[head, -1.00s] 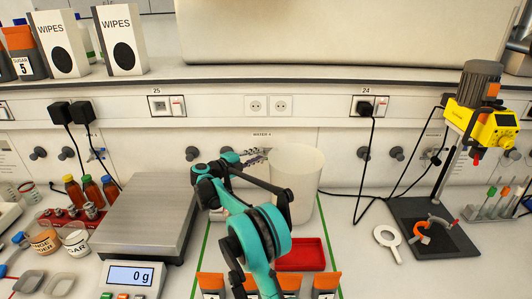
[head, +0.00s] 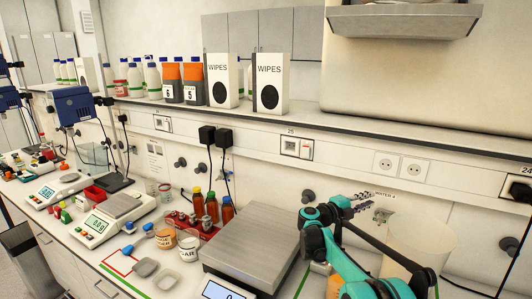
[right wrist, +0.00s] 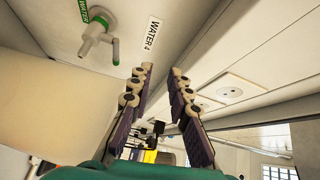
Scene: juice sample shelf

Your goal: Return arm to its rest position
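My right arm (head: 362,262), teal and black, comes in from the lower right of the head view. Its gripper (head: 362,203) is in front of the back wall, left of a large pale container (head: 425,232). In the right wrist view the gripper's two fingers (right wrist: 162,78) stand apart with nothing between them. A tap with a green ring (right wrist: 97,30) and a "WATER 4" label (right wrist: 151,34) are beyond the fingers. My left gripper is not in view.
A large scale (head: 255,245) stands left of the right arm. Brown bottles (head: 211,207), sample cups (head: 188,248) and small scales (head: 110,215) are on the bench further left. A shelf above holds two wipes boxes (head: 270,83) and juice bottles.

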